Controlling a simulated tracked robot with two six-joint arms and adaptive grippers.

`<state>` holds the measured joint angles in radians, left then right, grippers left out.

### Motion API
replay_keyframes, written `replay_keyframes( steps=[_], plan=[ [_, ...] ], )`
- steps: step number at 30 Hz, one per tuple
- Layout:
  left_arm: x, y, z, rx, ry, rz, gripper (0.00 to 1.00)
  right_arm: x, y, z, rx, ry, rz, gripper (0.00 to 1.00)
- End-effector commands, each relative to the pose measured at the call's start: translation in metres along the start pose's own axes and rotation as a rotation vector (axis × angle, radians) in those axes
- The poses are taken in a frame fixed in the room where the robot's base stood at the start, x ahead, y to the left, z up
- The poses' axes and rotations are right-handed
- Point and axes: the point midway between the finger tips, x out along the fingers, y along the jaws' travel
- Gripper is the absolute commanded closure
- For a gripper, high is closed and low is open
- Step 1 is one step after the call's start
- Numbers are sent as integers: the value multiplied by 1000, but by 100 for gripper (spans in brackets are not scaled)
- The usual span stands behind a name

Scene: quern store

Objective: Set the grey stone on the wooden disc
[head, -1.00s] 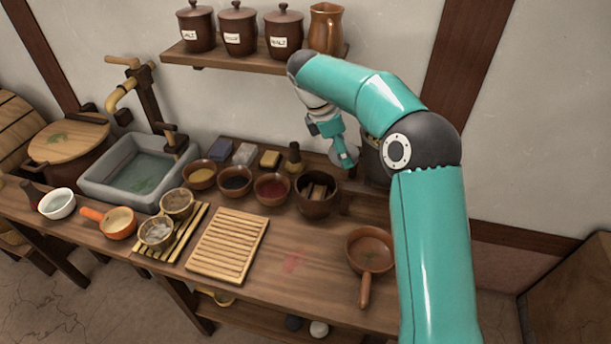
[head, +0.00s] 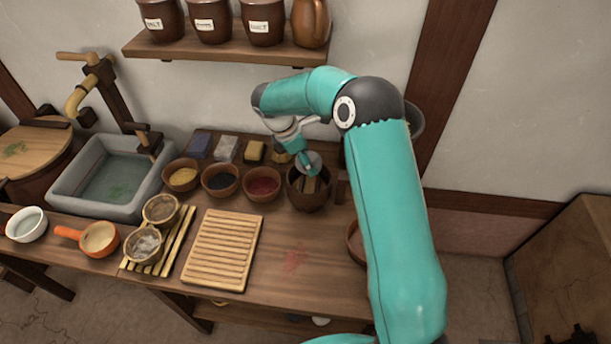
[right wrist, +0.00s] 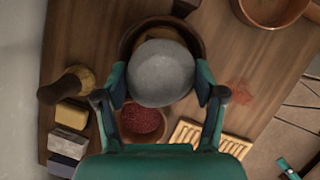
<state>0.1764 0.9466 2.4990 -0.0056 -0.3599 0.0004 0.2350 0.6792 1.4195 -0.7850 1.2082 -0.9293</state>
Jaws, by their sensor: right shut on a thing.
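The grey stone (right wrist: 160,73) is round and smooth, between the two fingers of my right gripper (right wrist: 161,88) in the right wrist view. My right gripper is shut on it. In the head view the gripper (head: 308,163) and stone are at the mouth of a dark brown pot (head: 308,202). Wooden pieces (head: 309,185) show inside the pot; I cannot tell whether they are the top of the wooden disc. In the right wrist view the stone covers most of the pot's mouth (right wrist: 126,44). Whether it touches anything below is hidden.
Bowls of yellow, dark and red contents (head: 262,183) stand left of the pot. A slatted board (head: 222,250) lies in front. A pan (right wrist: 270,8) is to the right. A jar shelf (head: 230,48) hangs above.

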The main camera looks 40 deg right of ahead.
Motion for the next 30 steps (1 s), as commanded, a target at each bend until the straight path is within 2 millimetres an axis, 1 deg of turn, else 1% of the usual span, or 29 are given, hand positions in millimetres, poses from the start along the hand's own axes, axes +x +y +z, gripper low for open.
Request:
replay_keyframes(
  steps=[1, 3, 11, 18, 21, 28, 29, 30],
  plan=[
    [-3, 1, 0, 0, 0, 0, 60, 8, 0, -3, -2, -1, -2, 83],
    [-4, 1, 0, 0, 0, 0, 60, 17, -1, -6, 1, -1, -2, 83],
    [-6, 2, 0, 0, 0, 0, 60, 34, 0, -12, 2, -1, 0, 83],
    [-11, 4, 0, 0, 0, 0, 60, 63, 0, -24, 2, -1, -2, 83],
    [-10, 4, 0, 0, 0, 0, 60, 66, 0, -26, 2, 0, 0, 83],
    [-9, 3, 0, 0, 0, 0, 60, 67, 0, -26, 3, 0, 0, 83],
    [-8, 3, 0, 0, 0, 0, 60, 68, 0, -27, 2, 0, -1, 29],
    [-9, 3, 0, 0, 0, 0, 60, 67, 0, -26, 2, 0, -1, 23]
  ],
)
